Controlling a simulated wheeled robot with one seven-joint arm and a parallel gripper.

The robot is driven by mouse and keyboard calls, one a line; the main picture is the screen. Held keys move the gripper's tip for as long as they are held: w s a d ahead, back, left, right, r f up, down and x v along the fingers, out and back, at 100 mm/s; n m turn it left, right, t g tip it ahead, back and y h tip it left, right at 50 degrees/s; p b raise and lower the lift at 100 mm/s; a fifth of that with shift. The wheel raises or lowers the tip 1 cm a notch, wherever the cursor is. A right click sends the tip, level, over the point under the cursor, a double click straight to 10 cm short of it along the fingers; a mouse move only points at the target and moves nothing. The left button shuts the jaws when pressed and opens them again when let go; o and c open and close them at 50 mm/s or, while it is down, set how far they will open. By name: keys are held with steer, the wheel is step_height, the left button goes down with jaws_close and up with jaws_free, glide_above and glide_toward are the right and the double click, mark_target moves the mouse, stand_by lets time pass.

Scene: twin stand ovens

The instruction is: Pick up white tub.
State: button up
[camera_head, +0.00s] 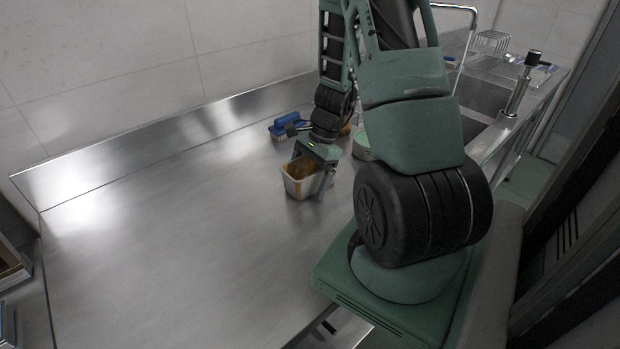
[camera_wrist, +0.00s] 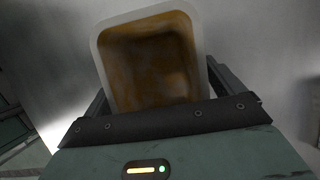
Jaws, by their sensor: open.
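The white tub (camera_head: 297,187) stands upright on the steel counter, its inside stained orange-brown. In the wrist view the tub (camera_wrist: 108,72) fills the upper middle, its open top facing the camera. My gripper (camera_head: 309,180) is right over the tub, pointing down. In the wrist view my gripper (camera_wrist: 155,95) is open, with one finger on each side of the tub. I cannot tell whether the fingers touch its walls. The gripper's body hides the tub's near edge in the wrist view.
A blue brush (camera_head: 284,122) lies behind the tub near the back ledge. A pale green round container (camera_head: 362,146) stands behind and right, partly hidden by my arm. A sink (camera_head: 474,125) with a tap is at the far right. The counter's left side (camera_head: 150,240) is clear.

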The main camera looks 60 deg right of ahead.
steer(key=shift+f, duration=0.1)
steer(key=c, duration=1.1)
